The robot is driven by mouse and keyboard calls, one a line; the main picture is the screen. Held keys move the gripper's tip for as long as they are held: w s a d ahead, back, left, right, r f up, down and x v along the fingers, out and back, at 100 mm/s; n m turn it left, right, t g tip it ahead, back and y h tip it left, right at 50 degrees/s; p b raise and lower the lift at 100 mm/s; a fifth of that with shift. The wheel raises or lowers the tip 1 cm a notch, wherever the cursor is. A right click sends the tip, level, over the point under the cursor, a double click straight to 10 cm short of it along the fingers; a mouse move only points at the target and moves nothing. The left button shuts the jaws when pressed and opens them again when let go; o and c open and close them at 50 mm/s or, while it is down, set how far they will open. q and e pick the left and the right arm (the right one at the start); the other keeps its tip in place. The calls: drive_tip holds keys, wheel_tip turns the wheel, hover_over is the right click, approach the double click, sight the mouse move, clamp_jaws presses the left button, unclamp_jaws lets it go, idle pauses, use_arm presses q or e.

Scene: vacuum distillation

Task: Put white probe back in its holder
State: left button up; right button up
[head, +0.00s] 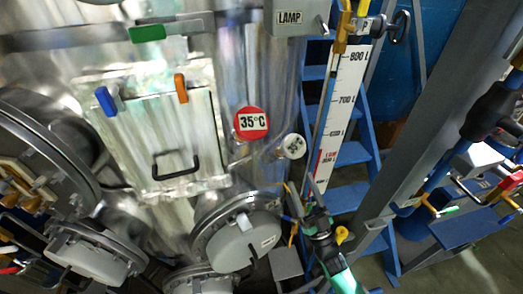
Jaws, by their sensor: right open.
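I cannot pick out the white probe or its holder with certainty. A round white-faced gauge (292,146) with a short stem sits on the steel vessel (235,60), right of the red 35°C disc (251,123). My right gripper (308,203) reaches up from the bottom edge, right of the middle, in front of the blue steps. Its fingers are apart, and I see nothing held between them. My left gripper is not in view.
A white level scale (341,100) stands beside blue steps (350,155). A grey post (425,125) and a blue shelf (465,226) with coloured-handled fittings are at the right. Round flanged ports (237,240) crowd the lower left.

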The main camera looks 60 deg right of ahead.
sight(298, 150)
drive_tip(key=p+x, duration=0.2)
drive_tip(key=x, duration=0.7)
drive_tip(key=shift+w, duration=0.3)
clamp_jaws()
idle(0.5)
idle(0.3)
drive_tip(key=shift+r, duration=0.15)
drive_tip(key=shift+s+a+r+p, duration=0.25)
drive_tip(key=shift+s+r+p, duration=0.3)
drive_tip(key=shift+p, duration=0.25)
drive_tip(key=shift+s+a+r+p, duration=0.3)
drive_tip(key=shift+s+r+p, duration=0.1)
drive_tip(key=shift+r+p, duration=0.4)
drive_tip(key=shift+s+a+r+p, duration=0.25)
drive_tip(key=shift+s+r+p, duration=0.25)
drive_tip(key=shift+p, duration=0.35)
